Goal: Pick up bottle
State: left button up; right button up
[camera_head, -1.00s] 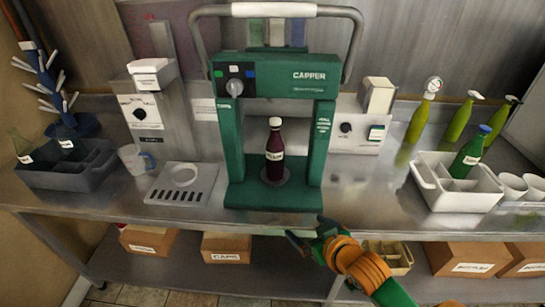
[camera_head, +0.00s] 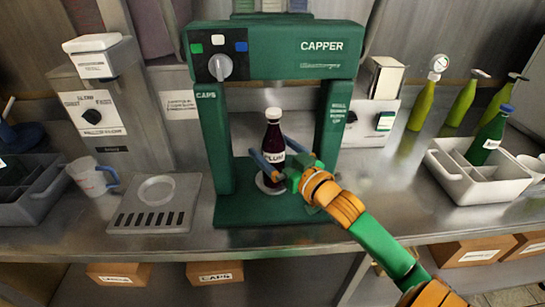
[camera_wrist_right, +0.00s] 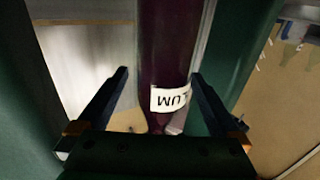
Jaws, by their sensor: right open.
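A dark plum-coloured bottle (camera_head: 273,137) with a white cap and a white label stands upright on the base of the green capper (camera_head: 280,52). My right gripper (camera_head: 276,156) is at the bottle's middle, with one finger on each side. In the right wrist view, the bottle (camera_wrist_right: 168,55) shows between the two open fingers of the right gripper (camera_wrist_right: 160,88), with gaps beside it. The bottle's lower part is partly hidden by the gripper in the head view. My left gripper is not in view.
The capper's posts stand close on both sides of the bottle. A drip tray (camera_head: 122,217) and a measuring cup (camera_head: 92,177) are at left. A white crate (camera_head: 478,183) holding a green bottle (camera_head: 490,135) is at right.

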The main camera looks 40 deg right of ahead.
jog(key=shift+w+a, duration=0.1)
jog(key=shift+w, duration=1.45)
jog(key=shift+s, duration=0.1)
grip_shut()
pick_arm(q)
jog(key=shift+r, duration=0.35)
pick_arm(e)
jog(key=shift+r, duration=0.1)
jog(key=shift+r, duration=0.1)
